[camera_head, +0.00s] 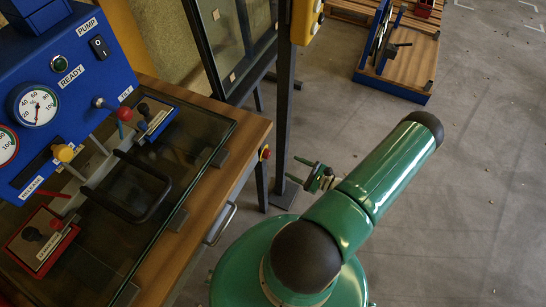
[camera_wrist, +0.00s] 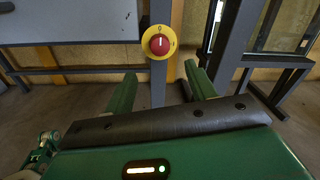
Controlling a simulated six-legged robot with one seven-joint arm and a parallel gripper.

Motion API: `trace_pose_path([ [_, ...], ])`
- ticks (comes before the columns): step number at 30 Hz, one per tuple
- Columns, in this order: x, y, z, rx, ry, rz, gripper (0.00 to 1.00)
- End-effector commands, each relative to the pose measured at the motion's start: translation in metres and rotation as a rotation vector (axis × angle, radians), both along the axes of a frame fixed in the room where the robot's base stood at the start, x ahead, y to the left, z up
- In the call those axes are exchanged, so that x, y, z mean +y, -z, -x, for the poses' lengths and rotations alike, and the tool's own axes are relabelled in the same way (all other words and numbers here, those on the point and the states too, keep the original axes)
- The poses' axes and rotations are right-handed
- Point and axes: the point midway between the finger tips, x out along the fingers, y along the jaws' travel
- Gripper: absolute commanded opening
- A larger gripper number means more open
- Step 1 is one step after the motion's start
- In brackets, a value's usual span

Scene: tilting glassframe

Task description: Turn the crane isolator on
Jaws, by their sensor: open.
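The crane isolator is a red round knob on a yellow disc (camera_wrist: 159,43), mounted on a grey post. A white mark on the knob points up toward the "0"; another mark on the disc at the right is too small to read surely. In the head view the isolator (camera_head: 264,154) shows small and side-on, just left of the post. My gripper (camera_wrist: 161,74) is open and empty, its two green fingers spread below the knob in the wrist view, apart from it. In the head view my gripper (camera_head: 295,169) points left toward the post.
The dark post (camera_head: 285,95) carries a yellow box (camera_head: 305,20) above. A wooden bench (camera_head: 245,135) with a blue control panel (camera_head: 75,75) and levers stands at left. A glass frame (camera_head: 235,40) stands behind. The floor at right is mostly clear.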

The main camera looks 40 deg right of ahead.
Motion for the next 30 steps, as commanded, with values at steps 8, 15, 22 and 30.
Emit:
trace_pose_path([
  [8,0.016,0.000,-0.055,-0.001,-0.004,0.001,0.56],
  [15,0.025,0.000,-0.089,0.000,-0.002,0.001,0.56],
  [22,0.027,0.000,-0.097,0.001,-0.002,0.002,0.56],
  [30,0.027,0.000,-0.097,0.001,-0.002,0.002,0.34],
])
